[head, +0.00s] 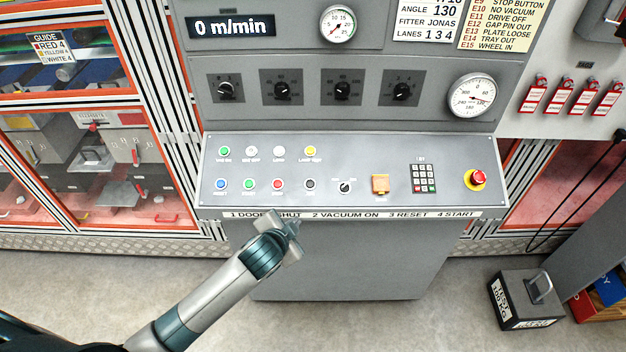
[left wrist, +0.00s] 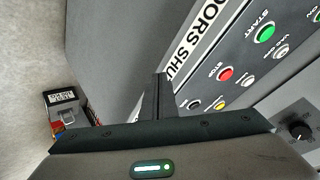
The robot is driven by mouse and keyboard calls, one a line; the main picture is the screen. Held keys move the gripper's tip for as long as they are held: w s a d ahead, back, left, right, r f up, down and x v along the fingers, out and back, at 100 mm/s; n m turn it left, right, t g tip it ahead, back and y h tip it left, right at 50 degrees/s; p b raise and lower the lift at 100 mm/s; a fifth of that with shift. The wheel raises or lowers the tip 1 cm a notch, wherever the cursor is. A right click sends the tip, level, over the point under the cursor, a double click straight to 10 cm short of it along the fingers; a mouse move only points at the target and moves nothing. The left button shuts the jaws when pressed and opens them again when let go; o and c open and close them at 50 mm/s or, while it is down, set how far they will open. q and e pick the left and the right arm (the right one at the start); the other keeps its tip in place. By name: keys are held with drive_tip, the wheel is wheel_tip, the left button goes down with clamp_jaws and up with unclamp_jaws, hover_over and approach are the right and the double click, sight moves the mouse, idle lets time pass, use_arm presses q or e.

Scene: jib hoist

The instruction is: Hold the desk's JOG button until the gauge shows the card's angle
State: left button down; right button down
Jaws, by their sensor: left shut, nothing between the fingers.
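The grey control desk (head: 400,205) has two rows of buttons. The black button (head: 310,184), right of the red one in the lower row, looks like JOG, though its label is too small to read. It also shows in the left wrist view (left wrist: 195,104). The white dial gauge (head: 473,95), marked in degrees, is at the upper right; its needle seems to point right and slightly down. The card (head: 430,18) reads ANGLE 130. My left gripper (head: 290,226) is shut and empty at the desk's front edge, left of and below the black button. My right gripper is out of view.
Beside the black button are the red button (head: 277,184) and a small selector knob (head: 345,187). An orange cover (head: 380,184), a keypad (head: 424,178) and a red emergency stop (head: 475,179) lie further right. A black weight (head: 525,298) stands on the floor.

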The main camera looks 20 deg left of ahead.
use_arm(q)
drive_tip(key=w+d+r+m+t+p, duration=0.1)
drive_tip(key=w+r, duration=0.1)
drive_tip(key=r, duration=0.6)
drive_tip(key=w+d+r+m+t, duration=0.1)
drive_tip(key=w+r+t, duration=0.1)
drive_tip(key=r, duration=0.6)
drive_tip(key=shift+w+d+r+m+h+p, duration=0.3)
drive_tip(key=shift+d+r+m+h+p, duration=0.05)
drive_tip(key=shift+r+m+h, duration=0.05)
drive_tip(key=shift+f, duration=0.15)
drive_tip(key=b, duration=0.1)
hover_over(310, 184)
drive_tip(key=s, duration=0.4)
drive_tip(key=f, duration=0.6)
drive_tip(key=shift+w+d+f, duration=0.2)
drive_tip(key=shift+w+f, duration=0.05)
drive_tip(key=shift+f, duration=0.15)
drive_tip(key=shift+w+a+f+b, duration=0.1)
drive_tip(key=shift+w+f+b, duration=0.3)
drive_tip(key=shift+f, duration=0.2)
drive_tip(key=shift+w+a+f+b, duration=0.1)
drive_tip(key=shift+w+f+b, duration=0.15)
drive_tip(key=shift+f, duration=0.6)
idle(2.6)
